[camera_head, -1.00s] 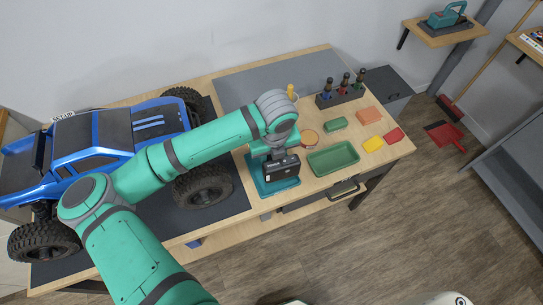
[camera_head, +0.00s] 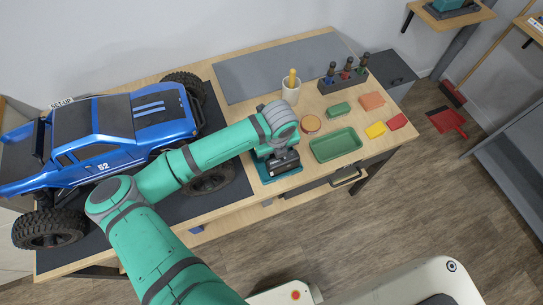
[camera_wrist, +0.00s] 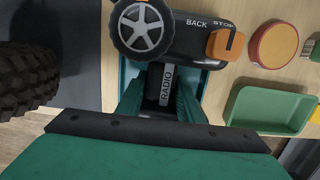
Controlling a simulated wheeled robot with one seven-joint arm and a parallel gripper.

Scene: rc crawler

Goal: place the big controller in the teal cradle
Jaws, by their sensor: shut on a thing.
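The big controller (camera_head: 285,163) is black, and in the wrist view (camera_wrist: 185,40) it shows a grey-spoked wheel, an orange trigger and the words BACK and STOP. My gripper (camera_wrist: 160,98) is shut on its narrower part, with a RADIO label between the fingers. The teal cradle (camera_head: 268,178) lies on the bench under the controller, its edges showing around it in the wrist view (camera_wrist: 124,76). The controller is over the cradle, low down; I cannot tell whether it touches the cradle's floor. My wrist hides part of both.
The blue truck (camera_head: 120,135) and its black wheel (camera_head: 210,178) stand close on the left. A cup (camera_head: 291,90) and a tool rack (camera_head: 343,77) stand farther back.

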